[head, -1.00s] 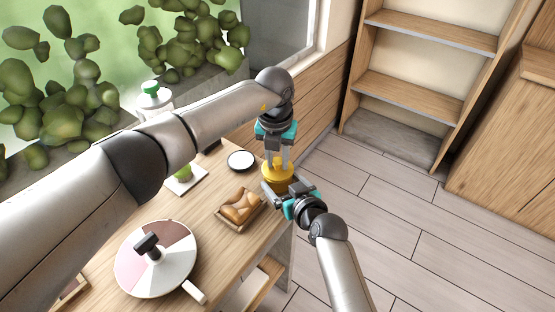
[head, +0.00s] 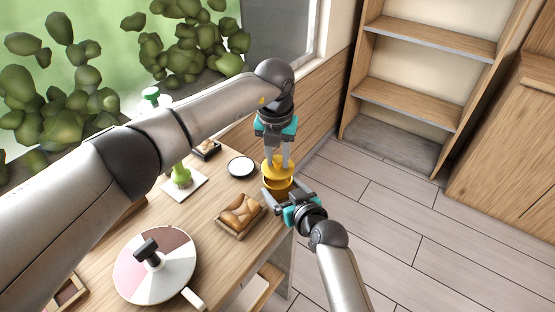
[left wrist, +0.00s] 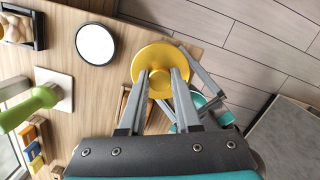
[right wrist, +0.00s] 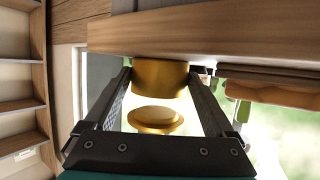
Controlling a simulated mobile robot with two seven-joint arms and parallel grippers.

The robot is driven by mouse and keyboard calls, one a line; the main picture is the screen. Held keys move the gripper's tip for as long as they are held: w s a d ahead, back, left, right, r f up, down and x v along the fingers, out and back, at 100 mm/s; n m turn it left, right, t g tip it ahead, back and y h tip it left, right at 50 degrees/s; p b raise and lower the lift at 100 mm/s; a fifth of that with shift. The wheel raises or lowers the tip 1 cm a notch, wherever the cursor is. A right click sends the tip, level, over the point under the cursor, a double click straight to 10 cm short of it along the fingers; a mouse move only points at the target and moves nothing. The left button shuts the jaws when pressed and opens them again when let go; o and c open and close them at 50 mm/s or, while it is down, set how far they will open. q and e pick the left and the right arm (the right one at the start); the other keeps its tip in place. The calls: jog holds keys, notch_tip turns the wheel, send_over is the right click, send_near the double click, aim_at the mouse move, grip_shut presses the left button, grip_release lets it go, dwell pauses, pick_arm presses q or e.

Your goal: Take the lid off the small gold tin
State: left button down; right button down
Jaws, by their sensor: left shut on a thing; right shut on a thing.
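The small gold tin's lid (head: 270,170) is in my left gripper (head: 279,161), which is shut on the middle of its top. The lid also shows as a round yellow disc in the left wrist view (left wrist: 158,56). My right gripper (head: 278,193) is shut around the gold tin body (head: 283,185) near the table's edge. In the right wrist view the tin body (right wrist: 160,79) sits between the fingers, and the lid (right wrist: 155,117) is apart from it with a clear gap. The inside of the tin is mostly hidden.
A tray of bread (head: 239,213) stands left of the tin on the wooden table (head: 215,245). A dark-rimmed white dish (head: 241,166) lies behind it. A round segmented board (head: 180,275) is at the front. Floor lies open to the right, with a shelf (head: 410,95) beyond.

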aim_at(278, 159)
pick_arm(q)
jog(key=shift+r, duration=1.5)
pick_arm(e)
grip_release()
pick_arm(q)
notch_tip(278, 159, up, 3)
jog(key=p, duration=0.3)
pick_arm(e)
jog(key=v, duration=1.2)
